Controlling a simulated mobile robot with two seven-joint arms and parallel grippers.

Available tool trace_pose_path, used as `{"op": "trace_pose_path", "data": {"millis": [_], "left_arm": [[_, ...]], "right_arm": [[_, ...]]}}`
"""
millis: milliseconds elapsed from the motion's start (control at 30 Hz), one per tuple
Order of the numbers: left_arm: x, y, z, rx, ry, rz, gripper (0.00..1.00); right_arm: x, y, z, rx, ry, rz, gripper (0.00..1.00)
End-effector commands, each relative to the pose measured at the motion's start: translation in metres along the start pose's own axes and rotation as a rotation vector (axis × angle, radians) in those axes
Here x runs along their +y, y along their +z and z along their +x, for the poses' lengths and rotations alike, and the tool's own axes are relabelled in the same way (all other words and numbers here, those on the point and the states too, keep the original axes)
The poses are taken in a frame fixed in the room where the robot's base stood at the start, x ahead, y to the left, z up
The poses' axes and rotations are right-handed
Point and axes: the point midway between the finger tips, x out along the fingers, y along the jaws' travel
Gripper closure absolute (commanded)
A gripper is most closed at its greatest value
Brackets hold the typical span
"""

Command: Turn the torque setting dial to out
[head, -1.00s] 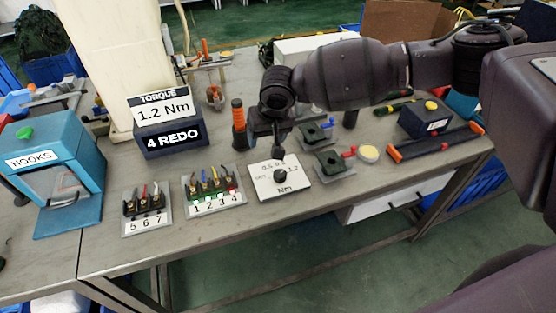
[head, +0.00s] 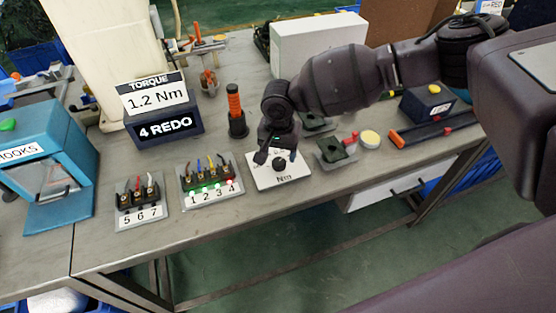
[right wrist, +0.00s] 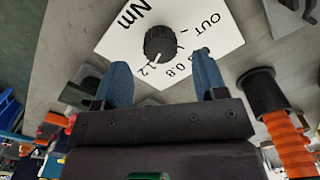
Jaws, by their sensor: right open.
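The torque setting dial (head: 279,164) is a round black knob on a white plate (head: 292,172) marked Nm, near the table's front edge. In the right wrist view the dial (right wrist: 160,43) has a white mark pointing at about 1.2; OUT is printed on the plate (right wrist: 193,35) farther to the right. My right gripper (head: 276,155) is over the plate, close to the dial. In the right wrist view its two blue fingers (right wrist: 161,78) are spread apart and empty, with the dial just beyond the gap between them. My left gripper is out of view.
A display (head: 158,110) reads TORQUE 1.2 Nm and 4 REDO. Terminal blocks 1 to 4 (head: 212,192) and 5 to 7 (head: 140,212) stand left of the plate. An orange-handled driver (head: 235,105) stands behind.

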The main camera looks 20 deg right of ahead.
Motion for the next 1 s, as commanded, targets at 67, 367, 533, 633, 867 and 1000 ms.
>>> {"op": "trace_pose_path", "data": {"millis": [67, 367, 533, 633, 867, 1000], "left_arm": [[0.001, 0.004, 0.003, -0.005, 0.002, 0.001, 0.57], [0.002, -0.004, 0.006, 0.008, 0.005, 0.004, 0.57], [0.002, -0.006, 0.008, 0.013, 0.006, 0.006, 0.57], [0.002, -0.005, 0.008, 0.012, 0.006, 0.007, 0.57], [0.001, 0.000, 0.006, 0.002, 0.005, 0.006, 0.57], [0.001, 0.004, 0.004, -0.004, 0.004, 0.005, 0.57]], "right_arm": [[0.000, 0.000, 0.016, -0.002, 0.002, -0.001, 0.35], [0.000, 0.000, 0.037, 0.001, 0.000, -0.001, 0.35], [0.000, -0.001, 0.038, 0.002, -0.001, -0.001, 0.35], [0.000, 0.000, 0.037, 0.002, -0.001, -0.001, 0.35], [0.000, 0.000, 0.038, 0.002, -0.001, -0.001, 0.64], [0.000, 0.000, 0.038, 0.001, -0.001, -0.001, 0.84]]}}
